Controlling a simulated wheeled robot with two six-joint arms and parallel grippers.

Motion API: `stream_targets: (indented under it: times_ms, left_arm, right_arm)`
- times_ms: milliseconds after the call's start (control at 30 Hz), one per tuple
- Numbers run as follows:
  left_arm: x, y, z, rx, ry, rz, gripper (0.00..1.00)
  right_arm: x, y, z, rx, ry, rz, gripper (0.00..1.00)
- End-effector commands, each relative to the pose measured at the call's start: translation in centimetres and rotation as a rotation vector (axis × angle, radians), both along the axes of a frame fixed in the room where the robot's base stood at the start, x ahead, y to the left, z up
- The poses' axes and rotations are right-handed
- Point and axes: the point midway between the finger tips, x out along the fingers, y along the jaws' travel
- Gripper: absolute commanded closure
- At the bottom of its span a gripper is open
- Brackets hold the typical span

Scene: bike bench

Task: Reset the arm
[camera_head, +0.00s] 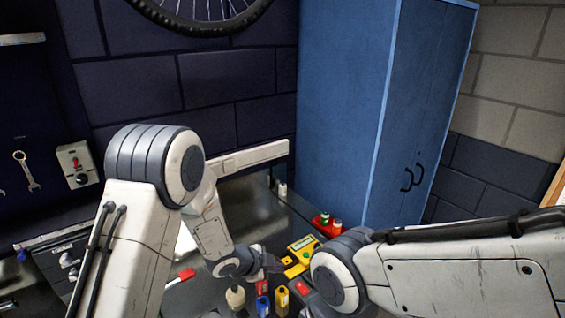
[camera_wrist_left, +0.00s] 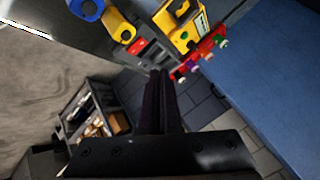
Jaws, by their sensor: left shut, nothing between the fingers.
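My left arm reaches in from the left of the head view and bends down over the bench. My left gripper (camera_head: 274,263) hangs above the bench clutter, close to a yellow device (camera_head: 302,246). In the left wrist view the dark fingers of the left gripper (camera_wrist_left: 160,80) lie together, shut, with nothing between them. My right arm comes in from the right in the head view, and its gripper does not show.
A red tray (camera_head: 324,228) with small bottles lies near the blue cabinet (camera_head: 345,100).

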Motion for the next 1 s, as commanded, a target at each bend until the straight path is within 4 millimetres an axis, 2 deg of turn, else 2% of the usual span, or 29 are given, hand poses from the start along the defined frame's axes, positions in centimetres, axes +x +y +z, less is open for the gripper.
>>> stream_targets:
  times_ms: [133,267,367,500,600,700,833,1000]
  left_arm:
    - [-1.9,0.3,1.9,0.074,0.066,0.177,1.0]
    - [-6.8,1.2,3.8,0.115,0.193,0.405,1.0]
    - [-12.3,1.8,4.6,0.127,0.323,0.561,1.0]
    - [-20.8,2.5,5.2,0.133,0.527,0.732,1.0]
    - [-26.0,2.9,5.3,0.144,0.654,0.803,1.0]
    - [-29.4,3.2,5.5,0.157,0.742,0.841,1.0]
    - [-31.3,3.3,5.7,0.169,0.793,0.862,1.0]
    - [-31.5,3.4,5.8,0.171,0.798,0.865,1.0]
  right_arm:
    - [0.0,0.0,-2.4,0.0,0.0,-0.002,0.5]
    - [0.0,0.0,-4.4,0.0,0.0,-0.004,0.5]
    - [0.0,0.0,-5.9,0.0,0.0,-0.005,0.5]
    - [0.0,0.0,-7.6,0.0,0.001,-0.006,0.5]
    - [0.0,0.0,-8.4,0.0,0.001,-0.007,0.5]
    - [0.0,0.0,-8.8,0.0,0.001,-0.008,0.5]
    - [0.0,0.0,-8.9,0.0,0.001,-0.008,0.5]
    - [0.0,0.0,-8.8,0.0,0.001,-0.008,0.5]
